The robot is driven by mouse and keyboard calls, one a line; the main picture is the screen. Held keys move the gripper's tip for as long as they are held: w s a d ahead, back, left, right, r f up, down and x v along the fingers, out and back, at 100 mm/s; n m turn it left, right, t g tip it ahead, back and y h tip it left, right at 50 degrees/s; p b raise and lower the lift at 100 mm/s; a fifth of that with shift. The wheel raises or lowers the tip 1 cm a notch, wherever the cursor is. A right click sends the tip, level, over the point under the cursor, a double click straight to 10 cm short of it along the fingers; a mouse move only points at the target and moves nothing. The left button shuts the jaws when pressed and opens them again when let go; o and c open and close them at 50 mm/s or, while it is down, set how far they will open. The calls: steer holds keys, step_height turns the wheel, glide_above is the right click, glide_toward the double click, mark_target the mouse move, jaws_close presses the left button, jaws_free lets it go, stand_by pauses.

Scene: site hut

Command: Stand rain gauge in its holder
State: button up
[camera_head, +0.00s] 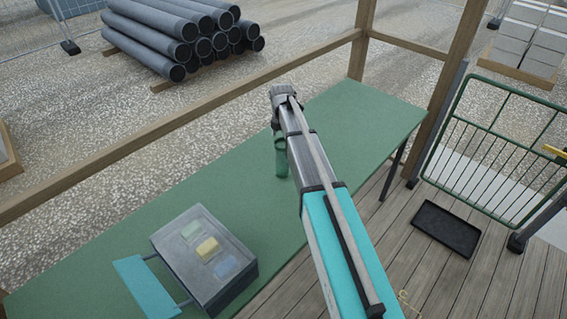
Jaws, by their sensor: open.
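My arm reaches over the green table, and my gripper (283,97) is at its far end above the table's back part. The gripper is small here, and its fingers are hard to make out; it is open. A green, cylinder-like thing (281,162) shows just left of my arm, below the gripper, partly covered by the arm. I cannot tell whether it is the rain gauge or its holder, nor whether it touches the gripper. No other thing that is clearly the gauge or holder shows; my arm hides part of the table.
The green table (355,120) is clear on the right. A grey box (190,260) with green, yellow and blue blocks and a teal flap (145,287) stands front left. A wooden rail (185,117) runs behind. A black tray (446,228) lies on the floor beside a green rack (495,145).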

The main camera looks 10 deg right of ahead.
mark_target(282, 144)
steer(key=shift+f, duration=0.1)
stand_by(0.3)
steer(key=f+b, duration=0.3)
steer(key=shift+w+f, duration=0.1)
steer(key=shift+w, duration=0.15)
steer(key=shift+f+b, duration=0.95)
steer(key=shift+b, duration=0.15)
steer(key=c, duration=1.1)
steer(key=shift+c, duration=0.2)
steer(key=shift+r, duration=0.15)
